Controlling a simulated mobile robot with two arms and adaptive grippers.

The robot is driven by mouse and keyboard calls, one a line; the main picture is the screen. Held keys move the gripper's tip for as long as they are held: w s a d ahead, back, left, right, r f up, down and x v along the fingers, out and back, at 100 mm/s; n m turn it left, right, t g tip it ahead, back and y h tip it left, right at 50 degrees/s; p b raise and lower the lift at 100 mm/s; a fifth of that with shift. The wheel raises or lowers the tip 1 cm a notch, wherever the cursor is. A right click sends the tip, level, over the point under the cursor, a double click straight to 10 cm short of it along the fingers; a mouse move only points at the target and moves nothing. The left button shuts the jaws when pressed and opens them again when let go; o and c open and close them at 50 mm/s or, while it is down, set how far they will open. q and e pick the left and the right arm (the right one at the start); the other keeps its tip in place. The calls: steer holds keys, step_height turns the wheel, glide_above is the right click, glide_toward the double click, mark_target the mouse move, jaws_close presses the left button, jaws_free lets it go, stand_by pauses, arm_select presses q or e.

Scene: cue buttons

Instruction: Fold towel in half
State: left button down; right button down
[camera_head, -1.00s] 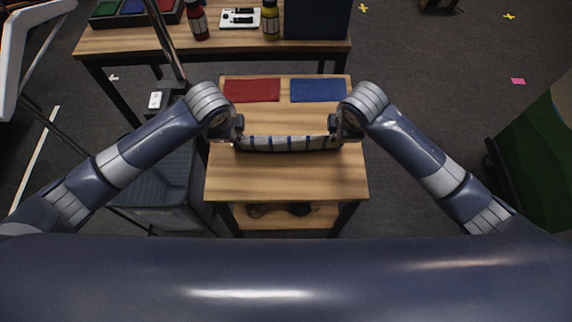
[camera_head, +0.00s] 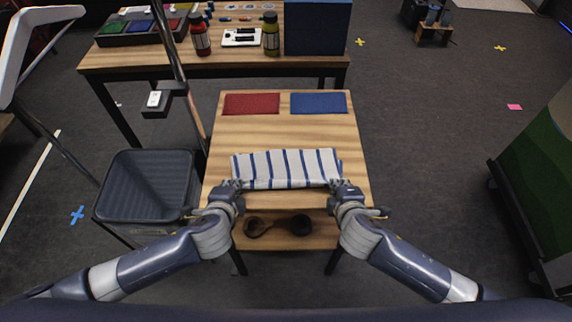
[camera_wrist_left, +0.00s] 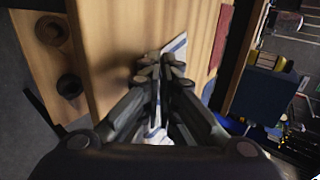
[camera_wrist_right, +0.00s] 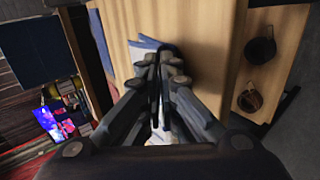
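A white towel with blue stripes (camera_head: 286,167) lies on the small wooden table (camera_head: 290,134), spread as a wide strip near the table's front. My left gripper (camera_head: 236,186) is at the towel's near left corner, its fingers closed on the cloth. In the left wrist view the fingertips (camera_wrist_left: 160,66) are close together with striped cloth between and beyond them. My right gripper (camera_head: 338,186) is at the near right corner, also closed on cloth; the right wrist view shows its fingertips (camera_wrist_right: 159,60) nearly together. Whether the towel lies in one layer or two I cannot tell.
A red cloth (camera_head: 251,104) and a blue cloth (camera_head: 318,103) lie flat at the table's back. Dark round items (camera_head: 278,226) sit on the lower shelf. A back table (camera_head: 250,65) holds bottles and a blue box.

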arm_select(q)
steer(key=shift+s+f, duration=0.1)
steer(key=shift+f, duration=0.05)
arm_select(e)
steer(key=shift+f, duration=0.1)
arm_select(q)
steer(key=c, duration=1.5)
jaws_free()
arm_select(e)
steer(key=c, duration=1.5)
jaws_free()
